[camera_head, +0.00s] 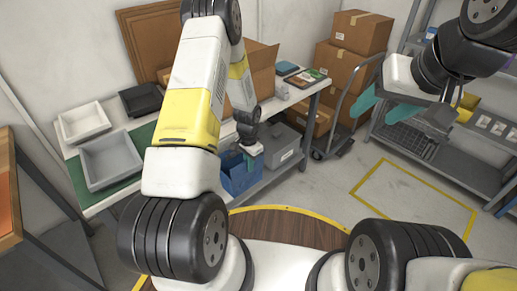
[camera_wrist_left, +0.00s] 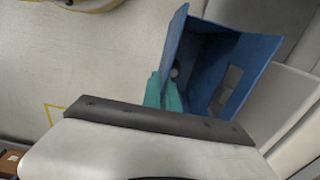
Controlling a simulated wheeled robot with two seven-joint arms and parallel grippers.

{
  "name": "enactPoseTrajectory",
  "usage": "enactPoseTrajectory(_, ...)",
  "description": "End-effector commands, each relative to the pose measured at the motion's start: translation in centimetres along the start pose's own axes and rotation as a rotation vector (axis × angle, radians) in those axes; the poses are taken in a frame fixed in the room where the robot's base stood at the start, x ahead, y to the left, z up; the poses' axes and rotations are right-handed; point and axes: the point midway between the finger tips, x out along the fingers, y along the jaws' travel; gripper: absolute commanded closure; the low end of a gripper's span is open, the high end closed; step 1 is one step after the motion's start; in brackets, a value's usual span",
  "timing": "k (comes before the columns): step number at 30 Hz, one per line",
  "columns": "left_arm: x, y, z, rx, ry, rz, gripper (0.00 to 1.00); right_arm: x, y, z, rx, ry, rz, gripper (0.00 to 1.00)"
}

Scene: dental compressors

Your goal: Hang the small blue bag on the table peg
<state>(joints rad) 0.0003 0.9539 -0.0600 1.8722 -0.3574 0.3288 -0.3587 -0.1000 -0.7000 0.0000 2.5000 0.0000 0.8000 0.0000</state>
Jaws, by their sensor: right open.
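The small blue bag (camera_head: 240,172) is at the front edge of the worktable, below the tabletop, with its open top up. In the left wrist view the bag (camera_wrist_left: 236,62) shows its open inside. My left gripper (camera_wrist_left: 165,94) has its teal fingers close together on one wall of the bag; in the head view the arm and wrist largely hide them. A small pale round spot shows by that wall, and I cannot tell whether it is the peg. My right gripper (camera_head: 400,110) is open and empty, away to the right above the floor.
The worktable holds a grey tray (camera_head: 110,160), a white tray (camera_head: 83,121), a black tray (camera_head: 142,98) and a cardboard box (camera_head: 262,66). A grey bin (camera_head: 283,145) is on the lower shelf. A cart with boxes (camera_head: 350,62) and a grey rack (camera_head: 440,150) stand right.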

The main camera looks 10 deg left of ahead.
Motion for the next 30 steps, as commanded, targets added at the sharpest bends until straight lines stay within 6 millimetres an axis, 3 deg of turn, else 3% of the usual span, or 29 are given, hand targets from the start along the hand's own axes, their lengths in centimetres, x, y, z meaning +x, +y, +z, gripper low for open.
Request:
enactPoseTrajectory(9,0.6,-1.8,0.0,-0.001,0.001,-0.001,1.0,0.0,0.0,0.0,0.0,0.0,0.0,0.43)
enactPoseTrajectory(30,1.5,-1.8,0.0,0.0,0.001,-0.001,1.0,0.0,0.0,0.0,0.0,0.0,0.0,0.43)
